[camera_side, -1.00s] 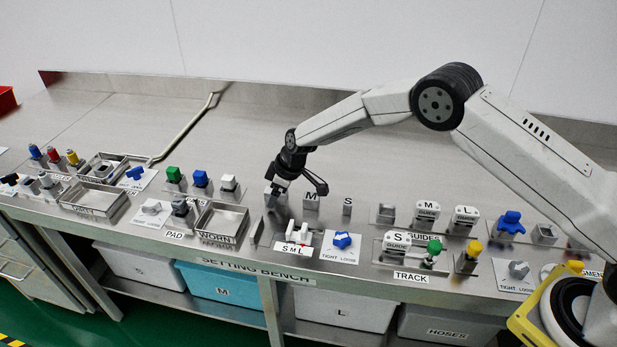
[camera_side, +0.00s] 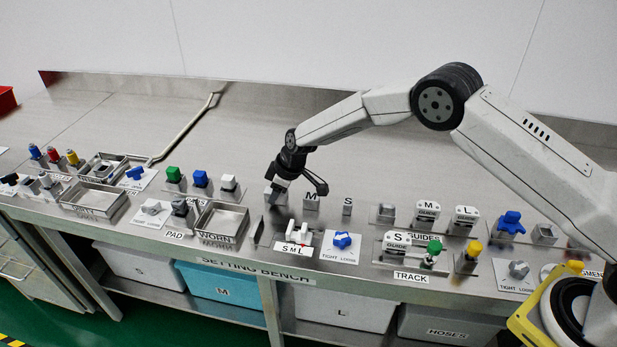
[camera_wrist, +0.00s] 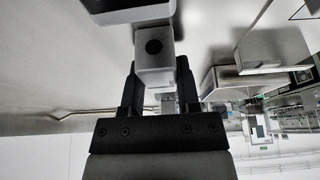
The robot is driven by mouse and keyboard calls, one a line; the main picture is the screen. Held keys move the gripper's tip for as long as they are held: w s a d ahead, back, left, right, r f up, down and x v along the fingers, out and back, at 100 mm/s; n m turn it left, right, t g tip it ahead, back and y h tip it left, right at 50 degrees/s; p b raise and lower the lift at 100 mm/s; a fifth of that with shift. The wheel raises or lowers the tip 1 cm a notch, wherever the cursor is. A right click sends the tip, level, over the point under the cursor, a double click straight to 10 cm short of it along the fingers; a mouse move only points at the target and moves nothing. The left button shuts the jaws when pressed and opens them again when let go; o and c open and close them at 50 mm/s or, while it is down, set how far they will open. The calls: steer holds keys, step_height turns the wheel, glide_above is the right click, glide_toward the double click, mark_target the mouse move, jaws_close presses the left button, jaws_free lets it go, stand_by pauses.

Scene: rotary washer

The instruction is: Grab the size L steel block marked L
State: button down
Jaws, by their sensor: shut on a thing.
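My gripper (camera_side: 275,195) points down at the left end of the row of steel blocks on the bench. It is shut on a grey steel block (camera_side: 269,197), left of the blocks marked M (camera_side: 311,202) and S (camera_side: 347,206). The gripper partly covers this block and I cannot read its letter; its place in the row fits the L block. It seems to stand on the bench still. In the wrist view, my black fingers (camera_wrist: 156,88) are on either side of a grey block (camera_wrist: 154,66) with a dark round spot.
In front stands a white fixture with an S M L label (camera_side: 292,249), beside a blue TIGHT/LOOSE knob (camera_side: 342,240). Left is the WORN tray (camera_side: 222,222); right are the GUIDE blocks (camera_side: 427,211). The bench behind the row (camera_side: 330,150) is clear.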

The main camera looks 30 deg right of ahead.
steer(key=shift+r, duration=0.15)
steer(key=shift+w+r, duration=0.1)
steer(key=shift+r, duration=0.65)
steer(key=s+d+r, duration=0.3)
steer(key=s+r, duration=0.8)
steer(key=s, duration=0.2)
steer(key=shift+s+d+r, duration=0.15)
steer(key=shift+s+d, duration=0.05)
steer(key=shift+s, duration=0.15)
